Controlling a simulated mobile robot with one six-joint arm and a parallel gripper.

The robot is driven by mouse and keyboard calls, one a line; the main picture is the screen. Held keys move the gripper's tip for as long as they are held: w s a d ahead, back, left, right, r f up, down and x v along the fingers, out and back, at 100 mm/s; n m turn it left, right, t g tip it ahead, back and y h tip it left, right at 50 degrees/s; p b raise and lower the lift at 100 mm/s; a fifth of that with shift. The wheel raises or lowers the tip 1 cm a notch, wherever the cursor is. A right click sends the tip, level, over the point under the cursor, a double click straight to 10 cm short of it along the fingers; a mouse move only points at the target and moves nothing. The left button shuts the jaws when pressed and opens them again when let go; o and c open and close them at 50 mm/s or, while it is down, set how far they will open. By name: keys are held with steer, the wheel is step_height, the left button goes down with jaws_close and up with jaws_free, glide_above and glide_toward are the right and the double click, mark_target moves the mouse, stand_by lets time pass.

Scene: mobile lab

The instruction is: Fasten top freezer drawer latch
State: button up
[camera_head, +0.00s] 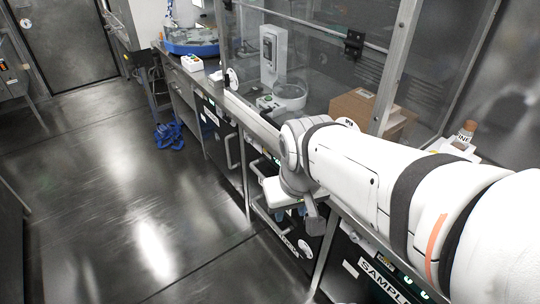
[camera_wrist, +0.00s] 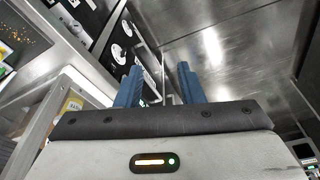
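My gripper (camera_wrist: 160,70) shows in the wrist view with two blue fingers apart and nothing clearly held. A thin metal bar shows in the gap, and I cannot tell whether the fingers touch it. Dark drawer fronts with round white-and-black latches (camera_wrist: 119,54) lie left of the fingers. In the head view my gripper (camera_head: 289,214) hangs low in front of the under-counter units, partly hidden by my wrist. A round latch (camera_head: 305,247) shows just below it. I cannot tell which front is the top freezer drawer, or whether its latch is fastened.
A black front with a "SAMPL" label (camera_head: 385,280) sits at lower right. Glass panels stand above the counter, with a cardboard box (camera_head: 352,106) and a white device (camera_head: 272,55) behind them. A blue bundle (camera_head: 169,136) lies on the floor. The floor at left is clear.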

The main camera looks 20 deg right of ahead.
steer(key=w+d+f+n+g+h+b, duration=0.3)
steer(key=w+d+f+n+h, duration=0.3)
steer(key=f, duration=0.4)
steer(key=w+d+f+n+g+h+b, duration=0.3)
steer(key=w+d+f+h, duration=0.3)
steer(key=f, duration=0.4)
steer(key=w+a+f+n+t+h+b, duration=0.1)
steer(key=w+f+n+t+h, duration=0.2)
steer(key=f, duration=0.6)
steer(key=w+f+n+t+b, duration=0.2)
steer(key=w+f+n+t, duration=0.1)
steer(key=w+f+n, duration=0.4)
steer(key=w+a+f+n+t+h+b, duration=0.1)
steer(key=f+n+t+h, duration=0.2)
steer(key=f, duration=0.7)
steer(key=w+d+y, duration=0.1)
steer(key=w+d, duration=0.1)
steer(key=d, duration=0.4)
steer(key=shift+w+d+t, duration=0.3)
steer(key=shift+w+d, duration=0.05)
steer(key=shift+w, duration=0.05)
steer(key=shift+f, duration=0.1)
